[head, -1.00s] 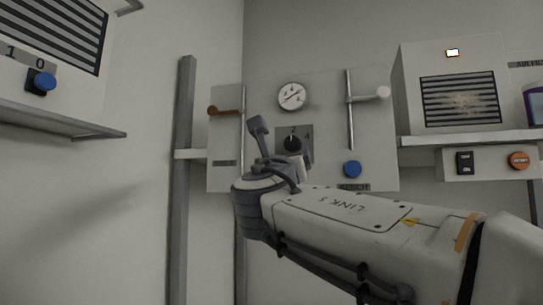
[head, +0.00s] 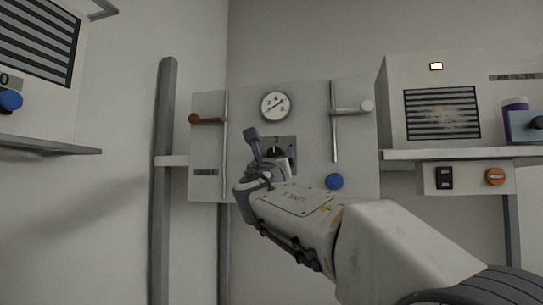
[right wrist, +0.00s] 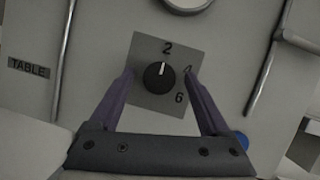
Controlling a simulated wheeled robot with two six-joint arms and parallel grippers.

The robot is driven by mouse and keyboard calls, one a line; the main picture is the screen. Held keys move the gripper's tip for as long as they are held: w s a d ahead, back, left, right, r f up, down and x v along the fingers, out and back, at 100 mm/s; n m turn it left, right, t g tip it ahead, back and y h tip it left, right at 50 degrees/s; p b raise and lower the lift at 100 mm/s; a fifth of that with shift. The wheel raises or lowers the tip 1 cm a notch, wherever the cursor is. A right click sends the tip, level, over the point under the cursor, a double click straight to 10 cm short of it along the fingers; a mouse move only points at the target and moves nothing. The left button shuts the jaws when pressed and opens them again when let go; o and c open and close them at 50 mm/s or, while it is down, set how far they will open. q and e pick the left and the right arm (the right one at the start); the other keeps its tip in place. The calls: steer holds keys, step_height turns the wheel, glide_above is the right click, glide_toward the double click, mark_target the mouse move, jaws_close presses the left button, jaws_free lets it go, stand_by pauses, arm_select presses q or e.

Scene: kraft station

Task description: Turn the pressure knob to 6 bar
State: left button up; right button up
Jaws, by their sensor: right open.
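The pressure knob (right wrist: 159,75) is round and black on a grey plate (right wrist: 150,105) marked 2, 4 and 6. In the right wrist view its white pointer line points up, close to the 2. My right gripper (right wrist: 159,73) is open, one finger on each side of the knob with gaps to both; I cannot tell how far the tips are from the plate. In the head view the knob (head: 275,152) is partly hidden by the gripper. The round gauge (head: 275,106) above has a dark needle; its reading is too small to tell. My left gripper is out of view.
The panel (head: 350,155) carries a red-handled lever (head: 196,118), a white-tipped lever (head: 366,106) and a blue button (head: 335,181). A shelf (head: 450,154) with a vented box (head: 400,70) is at right. A grey post (head: 162,190) stands left of the panel.

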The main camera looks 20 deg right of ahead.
jaws_close()
steer(key=shift+f, duration=0.1)
